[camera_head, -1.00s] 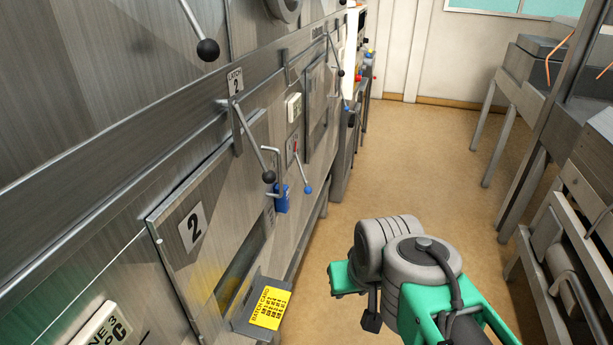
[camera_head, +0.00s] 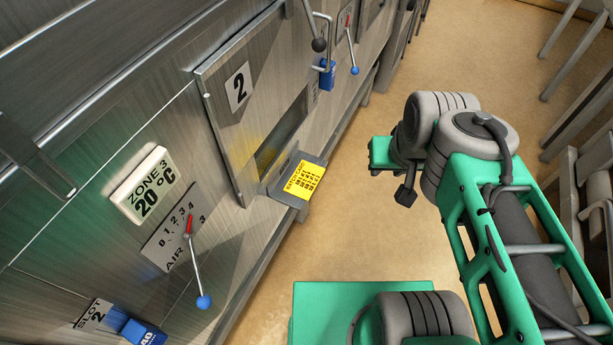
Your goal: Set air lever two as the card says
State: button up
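The yellow batch card (camera_head: 304,182) lies on a small metal ledge below the door marked 2; its lines are too small to read. A near air lever (camera_head: 197,272) has a blue ball and a red pointer. Its plate (camera_head: 166,243) has a 0 to 4 scale and reads AIR, apparently with a 3. The pointer is at the high end; the exact number is unclear. A farther blue-ball lever (camera_head: 352,52) has a red pointer on a small plate, its number unreadable. My arm is on the right, away from both levers.
A Zone 3 display (camera_head: 145,186) reads 20 °C. A Slot 2 plate (camera_head: 93,314) and a blue tag (camera_head: 143,331) are at the lower left. A black-ball latch handle (camera_head: 316,30) and blue padlock (camera_head: 326,74) are by the door (camera_head: 239,125). Open floor (camera_head: 340,215) lies between panel and arm.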

aim_at(354, 70)
jog(key=u, duration=0.05)
jog(key=k, duration=0.4)
jog(key=z, duration=0.75)
jog(key=i, duration=0.85)
jog(key=u, duration=0.55)
jog(key=i, duration=0.65)
jog(key=u, duration=0.5)
